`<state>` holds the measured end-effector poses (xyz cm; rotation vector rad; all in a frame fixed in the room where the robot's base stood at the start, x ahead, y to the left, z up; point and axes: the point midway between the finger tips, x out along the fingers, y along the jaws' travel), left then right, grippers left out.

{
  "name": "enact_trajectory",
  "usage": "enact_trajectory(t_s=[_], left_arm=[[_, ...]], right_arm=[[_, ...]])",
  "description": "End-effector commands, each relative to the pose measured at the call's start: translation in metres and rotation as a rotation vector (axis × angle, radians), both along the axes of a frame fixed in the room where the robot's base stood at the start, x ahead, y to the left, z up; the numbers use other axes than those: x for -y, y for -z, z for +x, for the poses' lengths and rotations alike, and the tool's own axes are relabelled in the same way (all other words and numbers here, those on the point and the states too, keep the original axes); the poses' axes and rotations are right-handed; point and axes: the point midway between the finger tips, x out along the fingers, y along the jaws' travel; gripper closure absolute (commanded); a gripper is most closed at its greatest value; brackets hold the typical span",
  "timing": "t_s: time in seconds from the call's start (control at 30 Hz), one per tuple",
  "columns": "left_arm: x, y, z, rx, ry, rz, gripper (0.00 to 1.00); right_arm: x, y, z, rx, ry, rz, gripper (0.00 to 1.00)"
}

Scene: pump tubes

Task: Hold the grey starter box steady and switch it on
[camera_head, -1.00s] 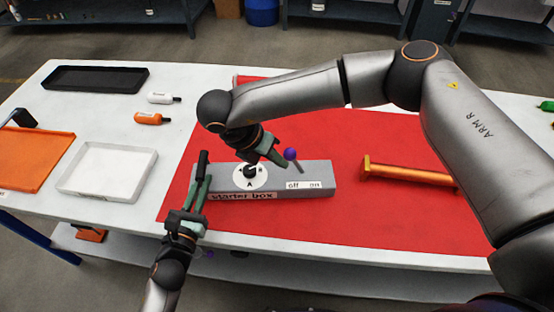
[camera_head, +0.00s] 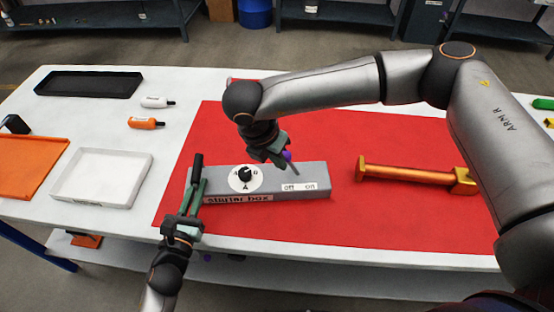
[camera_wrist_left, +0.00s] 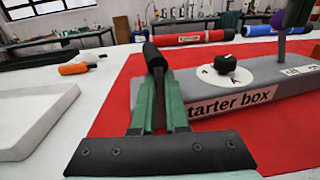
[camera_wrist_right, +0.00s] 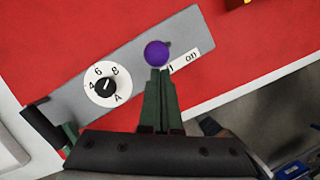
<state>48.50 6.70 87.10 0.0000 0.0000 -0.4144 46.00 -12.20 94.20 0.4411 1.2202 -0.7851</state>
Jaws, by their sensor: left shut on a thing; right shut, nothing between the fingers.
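The grey starter box (camera_head: 315,172) lies on the red mat (camera_head: 350,135). A black upright handle (camera_head: 197,166) stands at its left end. My left gripper (camera_head: 190,206) is shut on this handle; the left wrist view shows the green fingers (camera_wrist_left: 158,100) around it. A lever with a purple ball (camera_head: 287,155) leans left, toward the "off" label (camera_head: 290,188); "on" is to its right. My right gripper (camera_head: 280,157) is shut and empty close beside the ball. In the right wrist view its fingertips (camera_wrist_right: 159,74) lie just below the ball (camera_wrist_right: 157,53); contact is unclear.
A white dial (camera_head: 244,178) with a black knob sits on the box's left half. An orange bar-shaped part (camera_head: 415,172) lies on the mat to the right. A white tray (camera_head: 100,178) stands to the left. The mat behind the box is clear.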

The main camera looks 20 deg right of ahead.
Motion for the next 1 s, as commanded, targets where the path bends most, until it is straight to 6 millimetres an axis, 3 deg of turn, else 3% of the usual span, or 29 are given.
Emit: enact_trajectory(t_s=[0.67, 1.0], left_arm=[[0.0, 0.0, 0.0, -0.001, -0.001, 0.0, 1.0], [-0.001, 0.0, 0.0, -0.001, -0.002, 0.0, 1.0]], right_arm=[[0.012, -0.007, -0.002, 0.016, 0.004, 0.056, 1.0], [0.03, -0.01, -0.007, 0.039, 0.009, 0.18, 1.0]])
